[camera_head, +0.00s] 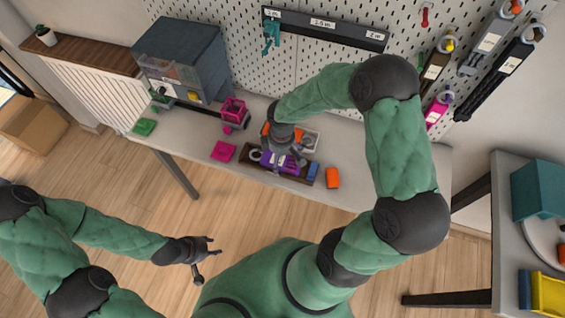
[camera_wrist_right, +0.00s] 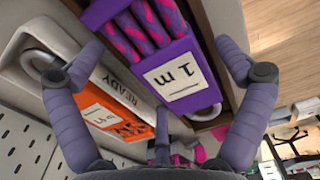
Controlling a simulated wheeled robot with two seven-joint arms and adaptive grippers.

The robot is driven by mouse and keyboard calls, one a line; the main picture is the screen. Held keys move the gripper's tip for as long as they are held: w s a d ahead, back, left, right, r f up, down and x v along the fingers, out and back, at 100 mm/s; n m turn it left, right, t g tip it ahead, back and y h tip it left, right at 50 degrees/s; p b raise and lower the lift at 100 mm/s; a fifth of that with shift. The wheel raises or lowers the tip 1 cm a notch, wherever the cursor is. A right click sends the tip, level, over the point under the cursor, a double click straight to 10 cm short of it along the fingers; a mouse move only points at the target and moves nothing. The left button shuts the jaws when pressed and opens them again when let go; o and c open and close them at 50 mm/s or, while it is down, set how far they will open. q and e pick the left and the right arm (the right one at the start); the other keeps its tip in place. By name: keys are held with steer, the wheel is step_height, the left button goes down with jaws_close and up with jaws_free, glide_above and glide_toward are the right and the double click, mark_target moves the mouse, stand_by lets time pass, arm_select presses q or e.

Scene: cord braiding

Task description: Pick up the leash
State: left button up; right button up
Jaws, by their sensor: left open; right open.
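The leash (camera_wrist_right: 150,25), a bundle of purple and pink cord in a purple sleeve marked "1 m" (camera_wrist_right: 172,78), lies in a dark wooden tray (camera_head: 250,161). In the head view its purple part (camera_head: 270,160) shows just below my right gripper (camera_head: 290,152). In the right wrist view my right gripper (camera_wrist_right: 158,60) is open, with one finger on each side of the leash; I cannot tell whether they touch it. A metal ring is at the sleeve's end. My left gripper (camera_head: 207,249) is open and empty, out over the floor in front of the table.
An orange-sleeved item (camera_wrist_right: 108,112) lies in a light tray marked "READY" (camera_wrist_right: 40,48) beside the leash. A blue block (camera_head: 313,171) and an orange block (camera_head: 333,178) are to the right. A magenta block (camera_head: 223,151) is to the left. A pegboard (camera_head: 325,60) stands behind.

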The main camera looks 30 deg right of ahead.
steer(key=c, duration=1.2)
steer(key=shift+c, duration=0.2)
steer(key=shift+r+p, duration=0.3)
steer(key=shift+r, duration=0.2)
step_height(320, 180, up, 2)
steer(key=shift+w+r+p, duration=0.1)
steer(key=shift+r+p, duration=0.05)
steer(key=shift+p, duration=0.4)
steer(key=s+a+r+p, duration=0.4)
steer(key=s+r, duration=0.5)
steer(key=s, duration=0.4)
steer(key=shift+a+r, duration=0.4)
steer(key=shift+a, duration=0.35)
